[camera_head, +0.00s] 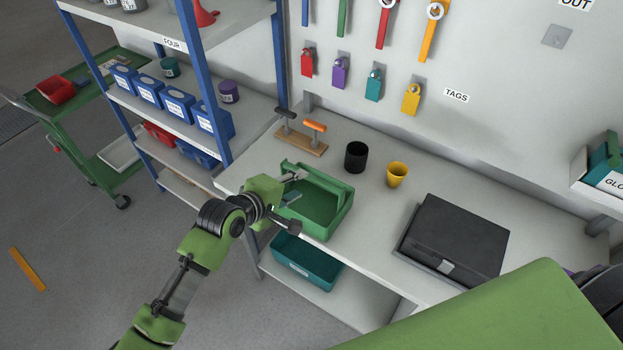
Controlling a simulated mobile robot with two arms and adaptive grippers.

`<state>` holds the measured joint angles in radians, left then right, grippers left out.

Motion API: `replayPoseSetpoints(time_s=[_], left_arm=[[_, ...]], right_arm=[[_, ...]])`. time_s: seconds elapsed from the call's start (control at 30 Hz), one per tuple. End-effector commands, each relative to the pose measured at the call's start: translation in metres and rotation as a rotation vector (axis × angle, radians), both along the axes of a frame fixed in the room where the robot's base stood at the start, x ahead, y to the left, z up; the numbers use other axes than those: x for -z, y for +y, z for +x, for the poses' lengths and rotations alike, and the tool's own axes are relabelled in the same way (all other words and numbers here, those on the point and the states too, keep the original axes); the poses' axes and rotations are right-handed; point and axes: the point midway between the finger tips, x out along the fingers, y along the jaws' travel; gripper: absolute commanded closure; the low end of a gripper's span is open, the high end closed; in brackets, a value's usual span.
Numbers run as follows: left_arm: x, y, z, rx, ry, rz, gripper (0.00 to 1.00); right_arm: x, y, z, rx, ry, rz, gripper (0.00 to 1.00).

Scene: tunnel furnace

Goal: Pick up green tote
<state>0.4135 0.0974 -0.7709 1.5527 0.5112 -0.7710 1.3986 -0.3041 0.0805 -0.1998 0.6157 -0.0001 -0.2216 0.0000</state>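The green tote (326,210) stands upright on the grey workbench, near its front left edge. My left gripper (296,187) is over the left side of the tote. Its two fingers look apart, with nothing seen between them. The gripper and wrist hide part of the tote's left wall and rim. I cannot tell whether the fingers touch the tote. My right gripper is out of view.
A black cup (356,157), a yellow cup (397,174) and a black case (453,243) stand on the workbench (376,222). A wooden block with two handles (302,143) is behind the tote. A teal bin (306,262) sits on the lower shelf. A blue-post rack (208,90) stands left.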

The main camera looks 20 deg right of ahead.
Motion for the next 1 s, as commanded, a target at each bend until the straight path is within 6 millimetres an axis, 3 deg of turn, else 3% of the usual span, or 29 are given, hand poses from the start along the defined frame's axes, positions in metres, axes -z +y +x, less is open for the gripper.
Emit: replayPoseSetpoints(time_s=[0.03,0.17,0.43,0.7,1.0], left_arm=[[0.010,-0.005,0.004,0.002,-0.003,0.000,0.68],[0.019,-0.015,0.012,0.000,-0.003,0.000,0.68],[0.032,-0.034,0.027,0.001,-0.005,0.000,0.68],[0.041,-0.051,0.040,-0.001,-0.001,0.000,0.68],[0.042,-0.054,0.043,0.000,-0.002,0.001,0.68]], right_arm=[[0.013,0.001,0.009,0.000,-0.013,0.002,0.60],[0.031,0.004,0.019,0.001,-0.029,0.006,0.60],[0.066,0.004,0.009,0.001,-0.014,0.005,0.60],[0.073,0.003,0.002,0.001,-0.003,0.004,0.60],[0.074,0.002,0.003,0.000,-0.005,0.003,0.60]])
